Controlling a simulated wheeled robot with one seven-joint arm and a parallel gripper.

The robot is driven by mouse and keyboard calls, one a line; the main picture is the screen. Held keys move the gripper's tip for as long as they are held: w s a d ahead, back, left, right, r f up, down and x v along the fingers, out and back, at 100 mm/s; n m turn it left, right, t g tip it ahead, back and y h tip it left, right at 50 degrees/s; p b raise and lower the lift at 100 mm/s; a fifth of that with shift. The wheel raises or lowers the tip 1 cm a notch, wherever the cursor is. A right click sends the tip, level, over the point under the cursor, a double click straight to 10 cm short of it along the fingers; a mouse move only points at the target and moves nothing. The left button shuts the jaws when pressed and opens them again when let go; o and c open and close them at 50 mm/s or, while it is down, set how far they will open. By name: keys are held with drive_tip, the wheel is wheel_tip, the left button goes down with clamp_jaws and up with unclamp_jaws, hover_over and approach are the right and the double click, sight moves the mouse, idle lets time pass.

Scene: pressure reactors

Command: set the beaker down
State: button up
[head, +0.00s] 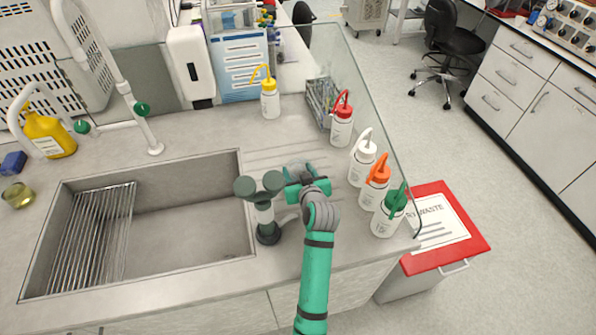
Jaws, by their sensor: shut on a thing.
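My gripper (298,182), teal and grey, is over the counter (225,130) just right of the sink. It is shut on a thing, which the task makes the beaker. My gripper and wrist hide the beaker, so I cannot see its shape, its tilt or whether it touches the counter. The dark green twin-headed eyewash fixture (264,218) stands close to the left of my gripper.
The sink (190,228) with a wire rack (92,240) lies to the left. Several wash bottles, including the orange-topped one (374,185), line the glass screen on the right. A small glass with yellow liquid (17,196) stands far left. Grooved counter behind my gripper is clear.

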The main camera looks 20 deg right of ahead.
drive_tip(key=shift+a, duration=0.1)
drive_tip(key=o, duration=1.1)
drive_tip(key=shift+w+f, duration=0.1)
drive_tip(key=shift+o, duration=0.2)
drive_tip(key=shift+a, duration=0.1)
drive_tip(key=shift+s+d, duration=0.2)
drive_tip(key=shift+d, duration=0.25)
drive_tip(key=v, duration=1.1)
drive_tip(key=shift+a+r, duration=0.2)
drive_tip(key=shift+s+a+r, duration=0.1)
drive_tip(key=shift+s+a, duration=0.15)
drive_tip(key=shift+s, duration=0.05)
drive_tip(key=shift+s+d, duration=0.2)
drive_tip(key=shift+d, duration=0.2)
drive_tip(key=shift+a, duration=0.15)
drive_tip(key=shift+w, duration=0.1)
